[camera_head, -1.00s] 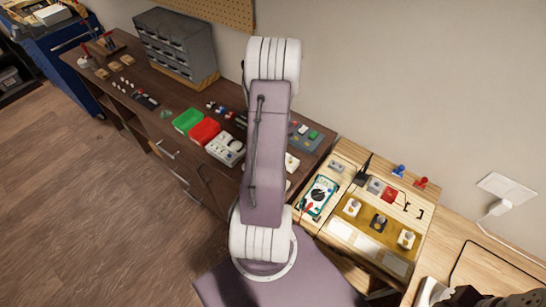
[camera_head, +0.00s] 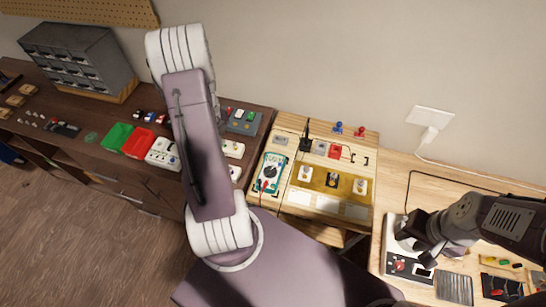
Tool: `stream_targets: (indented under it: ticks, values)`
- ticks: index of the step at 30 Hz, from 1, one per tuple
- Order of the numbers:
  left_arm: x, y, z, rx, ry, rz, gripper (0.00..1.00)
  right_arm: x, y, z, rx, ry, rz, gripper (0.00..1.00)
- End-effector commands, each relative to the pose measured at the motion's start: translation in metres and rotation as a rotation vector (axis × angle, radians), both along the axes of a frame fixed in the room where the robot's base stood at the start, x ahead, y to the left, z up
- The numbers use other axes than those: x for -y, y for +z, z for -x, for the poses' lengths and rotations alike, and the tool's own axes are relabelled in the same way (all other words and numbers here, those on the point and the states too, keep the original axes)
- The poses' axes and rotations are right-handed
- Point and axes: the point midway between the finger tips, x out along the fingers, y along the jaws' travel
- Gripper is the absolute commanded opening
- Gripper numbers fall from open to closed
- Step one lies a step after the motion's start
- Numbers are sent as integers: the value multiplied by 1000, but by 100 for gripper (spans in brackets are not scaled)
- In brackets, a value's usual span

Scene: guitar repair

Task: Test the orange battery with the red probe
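A teal multimeter (camera_head: 270,173) with a dark dial lies at the left of a light wooden test bench. A small red upright piece (camera_head: 361,131) stands at the bench's back edge, beside a blue one (camera_head: 339,127); I cannot tell whether the red one is the probe. Several small holders (camera_head: 332,180) sit on a yellow-brown strip of the bench; I cannot make out which holds the orange battery. My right gripper (camera_head: 428,250) is at the lower right, over a white and dark device, away from the bench; its finger opening is unclear. My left gripper is not in view.
The white and dark device (camera_head: 398,262) lies on the right-hand worktop, with small parts further right. A dark workbench at left holds a green bin (camera_head: 117,136), a red bin (camera_head: 138,142) and a grey drawer cabinet (camera_head: 75,60). My own arm link covers part of it.

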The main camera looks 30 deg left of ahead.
Motion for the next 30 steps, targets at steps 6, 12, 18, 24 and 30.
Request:
stream_targets:
  ticks: [6, 12, 18, 24, 30]
  values:
    - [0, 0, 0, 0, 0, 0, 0, 0, 0, 0, 0, 0, 0, 33]
    - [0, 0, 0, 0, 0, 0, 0, 0, 0, 0, 0, 0, 0, 33]
    - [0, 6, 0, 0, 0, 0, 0, 0, 6, 0, 0, 0, 0, 33]
    - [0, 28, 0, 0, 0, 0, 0, 0, 30, 0, 0, 0, 0, 33]
    - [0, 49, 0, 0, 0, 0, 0, 0, 52, 0, 0, 0, 0, 33]
